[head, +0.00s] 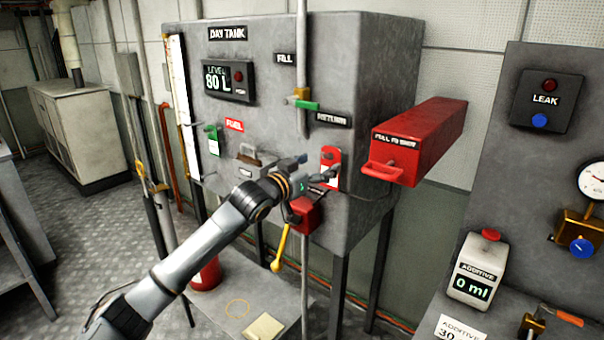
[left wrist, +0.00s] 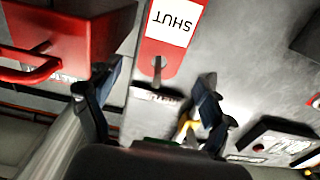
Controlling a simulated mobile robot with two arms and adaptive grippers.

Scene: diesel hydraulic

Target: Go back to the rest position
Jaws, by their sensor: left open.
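My left arm comes in from the lower left of the head view. My left gripper (head: 312,172) is in front of the grey day tank (head: 385,60), close to a red-and-white tag (head: 330,158). In the left wrist view the two dark fingers of the left gripper (left wrist: 155,100) stand wide apart with nothing held between them. The tag (left wrist: 172,32) reads "SHUT", upside down, and lies just beyond the fingers. I cannot tell from these views whether a finger touches the tank. My right gripper is in neither view.
A red pull box (head: 430,135) sticks out right of the gripper, its handle also near one finger in the left wrist view (left wrist: 30,70). A green-handled valve (head: 305,103) is above. An additive bottle (head: 475,275) stands at right. Open floor (head: 90,220) lies left.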

